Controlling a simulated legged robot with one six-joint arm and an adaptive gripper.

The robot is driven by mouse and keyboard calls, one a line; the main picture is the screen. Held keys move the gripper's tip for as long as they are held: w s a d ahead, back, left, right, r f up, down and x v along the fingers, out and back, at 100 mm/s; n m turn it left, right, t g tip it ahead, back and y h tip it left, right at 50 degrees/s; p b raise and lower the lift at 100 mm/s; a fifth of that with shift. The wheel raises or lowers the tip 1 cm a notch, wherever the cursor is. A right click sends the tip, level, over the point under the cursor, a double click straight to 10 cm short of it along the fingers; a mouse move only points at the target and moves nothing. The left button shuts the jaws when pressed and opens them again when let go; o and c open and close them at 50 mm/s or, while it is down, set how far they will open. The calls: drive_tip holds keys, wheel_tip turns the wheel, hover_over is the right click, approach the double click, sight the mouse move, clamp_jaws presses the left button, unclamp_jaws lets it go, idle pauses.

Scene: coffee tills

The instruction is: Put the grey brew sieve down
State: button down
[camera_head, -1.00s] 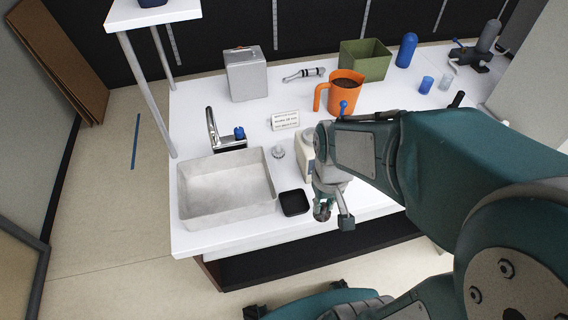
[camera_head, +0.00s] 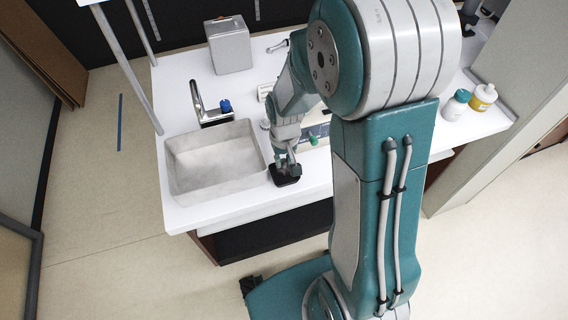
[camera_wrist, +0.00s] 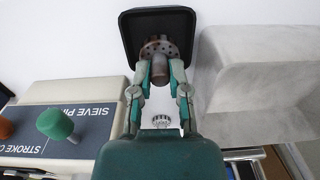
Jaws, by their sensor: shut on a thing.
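The grey brew sieve (camera_wrist: 160,68) shows in the wrist view as a short brownish-grey stem with a perforated disc. My gripper (camera_wrist: 160,88) is shut on its stem. The disc is over the black square tray (camera_wrist: 132,25); I cannot tell whether it touches the tray floor. In the head view my gripper (camera_head: 287,158) is pointed down at the black tray (camera_head: 286,181), on the counter right of the sink. The sieve cannot be made out there.
The sink (camera_head: 215,185) is close beside the tray, its wall (camera_wrist: 240,55) right of it in the wrist view. A labelled machine with a green knob (camera_wrist: 54,124) stands on the other side. A small ribbed piece (camera_wrist: 160,121) is beneath my gripper. Two bottles (camera_head: 484,97) stand far right.

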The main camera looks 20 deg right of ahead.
sight(285, 160)
drive_tip(key=shift+s+f, duration=0.1)
drive_tip(key=shift+f, duration=1.05)
drive_tip(key=shift+f, duration=0.1)
drive_tip(key=c, duration=0.6)
unclamp_jaws()
wheel_tip(285, 160, up, 13)
drive_tip(key=shift+d+f, duration=0.15)
drive_tip(key=shift+f, duration=0.05)
drive_tip(key=s+r+t, duration=0.2)
drive_tip(key=s+r, duration=0.2)
drive_tip(key=s+r+t, duration=0.1)
drive_tip(key=s+r, duration=0.4)
drive_tip(key=s+r+t, duration=0.2)
drive_tip(key=s+r, duration=0.2)
drive_tip(key=s, duration=0.1)
drive_tip(key=shift+s+r+t, duration=0.15)
drive_tip(key=shift+t, duration=0.15)
